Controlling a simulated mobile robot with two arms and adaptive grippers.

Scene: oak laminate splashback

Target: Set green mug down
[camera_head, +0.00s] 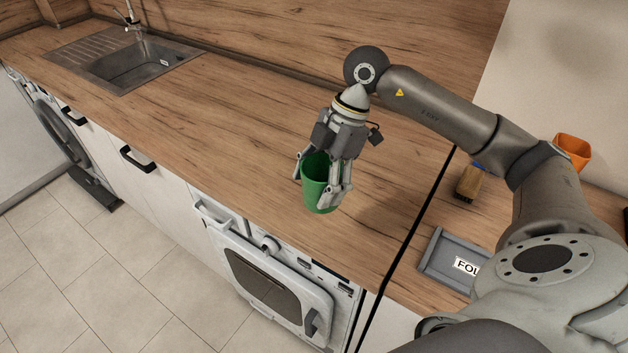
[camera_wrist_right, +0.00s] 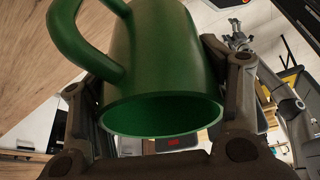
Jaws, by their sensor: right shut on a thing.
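The green mug (camera_head: 319,190) is held in my right gripper (camera_head: 324,184), over the wood counter (camera_head: 240,130) near its front edge. The gripper's fingers close around the mug's sides. In the wrist view the mug (camera_wrist_right: 160,60) fills the middle, its open rim facing the camera and its handle (camera_wrist_right: 72,35) at the upper left, with a finger on either side. I cannot tell whether its base touches the counter. My left gripper does not show in the head view.
A steel sink (camera_head: 125,62) lies at the far left. A grey tray with a label (camera_head: 445,255), a brush (camera_head: 469,182) and an orange cup (camera_head: 573,150) are at the right, past a dark seam. The counter left of the mug is clear. A white appliance (camera_head: 270,275) is below.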

